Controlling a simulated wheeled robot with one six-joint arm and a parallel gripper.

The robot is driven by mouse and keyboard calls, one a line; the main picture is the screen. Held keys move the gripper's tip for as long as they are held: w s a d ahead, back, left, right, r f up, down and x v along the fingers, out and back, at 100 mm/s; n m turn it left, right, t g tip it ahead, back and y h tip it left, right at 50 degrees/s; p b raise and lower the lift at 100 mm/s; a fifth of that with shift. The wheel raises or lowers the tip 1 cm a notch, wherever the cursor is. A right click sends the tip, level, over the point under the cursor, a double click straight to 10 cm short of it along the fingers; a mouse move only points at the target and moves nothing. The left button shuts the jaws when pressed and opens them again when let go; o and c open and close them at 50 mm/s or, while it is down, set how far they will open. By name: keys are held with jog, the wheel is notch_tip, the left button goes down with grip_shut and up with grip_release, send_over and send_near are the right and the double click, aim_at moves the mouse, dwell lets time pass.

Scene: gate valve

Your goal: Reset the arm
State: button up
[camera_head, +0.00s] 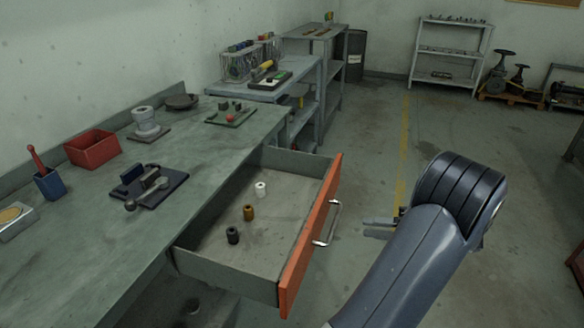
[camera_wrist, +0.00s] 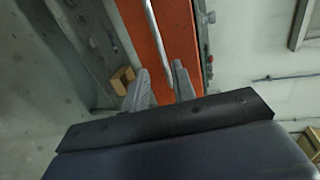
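My gripper (camera_head: 370,227) is off the front of the open drawer (camera_head: 211,226), just right of its metal handle (camera_head: 333,222) in the head view, with a gap between them. In the wrist view my gripper (camera_wrist: 160,68) has its two fingers apart, with nothing between the tips. The handle (camera_wrist: 157,40) and the orange drawer front (camera_wrist: 138,25) show ahead of the fingers. My arm hides part of the gripper in the head view.
A white, a brown and a black small part (camera_head: 232,235) stand in the drawer. The workbench (camera_head: 95,235) at left holds a red bin (camera_head: 92,148), a vise-like fixture (camera_head: 149,187) and other items. Open floor (camera_head: 375,150) lies beyond the drawer, with shelves (camera_head: 447,55) at the back.

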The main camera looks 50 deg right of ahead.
aim_at(336, 224)
jog(key=x, duration=1)
jog(key=shift+a, duration=0.1)
jog(key=shift+w+a, duration=0.1)
jog(key=shift+w, duration=0.15)
jog(key=shift+r, duration=0.1)
